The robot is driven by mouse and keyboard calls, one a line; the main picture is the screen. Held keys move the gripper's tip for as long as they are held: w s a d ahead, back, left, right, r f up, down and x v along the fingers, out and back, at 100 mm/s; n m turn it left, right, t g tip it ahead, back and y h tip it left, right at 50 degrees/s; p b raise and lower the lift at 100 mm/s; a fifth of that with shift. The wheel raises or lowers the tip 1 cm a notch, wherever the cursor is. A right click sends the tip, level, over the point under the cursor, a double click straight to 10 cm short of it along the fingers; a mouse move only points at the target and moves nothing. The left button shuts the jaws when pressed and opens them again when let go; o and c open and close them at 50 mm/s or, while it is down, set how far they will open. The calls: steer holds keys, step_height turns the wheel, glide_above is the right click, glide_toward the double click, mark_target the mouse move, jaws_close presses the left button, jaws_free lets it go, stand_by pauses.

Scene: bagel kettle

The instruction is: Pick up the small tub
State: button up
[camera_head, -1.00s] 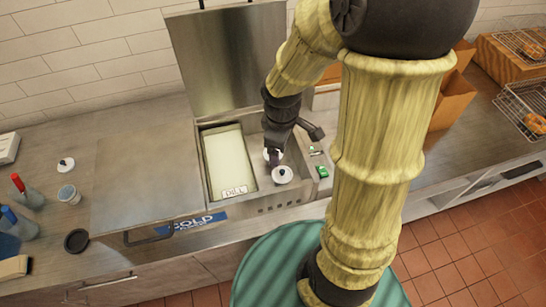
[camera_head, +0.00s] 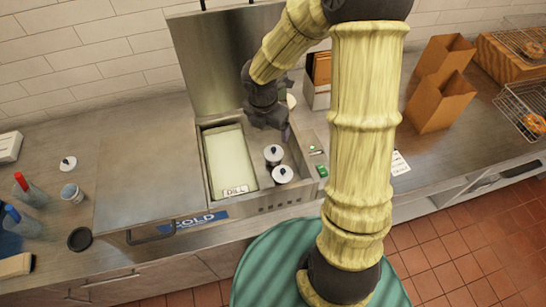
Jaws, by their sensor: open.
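A small pale tub (camera_head: 72,193) stands on the counter at the left, by the bottles. Two round white lids with dark knobs, a rear one (camera_head: 273,154) and a front one (camera_head: 283,175), sit in the right part of the steel cold well; whatever is under them is hidden. I cannot tell which of these the task calls the small tub. My gripper (camera_head: 286,134) is at the back right of the well, behind the rear lid and apart from both lids. Its fingers are small and dark here, and it appears empty.
A long pan labelled DILL (camera_head: 229,163) fills the well's left side. A raised steel lid (camera_head: 225,65) stands behind the well. A closed steel cover (camera_head: 150,180) lies left of it. Bottles (camera_head: 30,190) stand far left; paper bags (camera_head: 440,95) stand right.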

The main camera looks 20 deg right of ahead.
mark_target(273, 149)
steer(key=f, duration=0.7)
steer(key=w+d+f+b, duration=0.1)
steer(key=f, duration=0.3)
steer(key=shift+d, duration=0.1)
steer(key=shift+w+f, duration=0.1)
steer(key=shift+f, duration=0.25)
steer(key=shift+w+d+f, duration=0.15)
steer(key=shift+f, duration=0.7)
steer(key=shift+w+d+f, duration=0.1)
steer(key=shift+w+f, duration=0.1)
steer(key=shift+f, duration=0.65)
steer(key=shift+w+d+f, duration=0.15)
steer(key=shift+f, duration=0.7)
steer(key=c, duration=1.2)
steer(key=shift+r, duration=0.2)
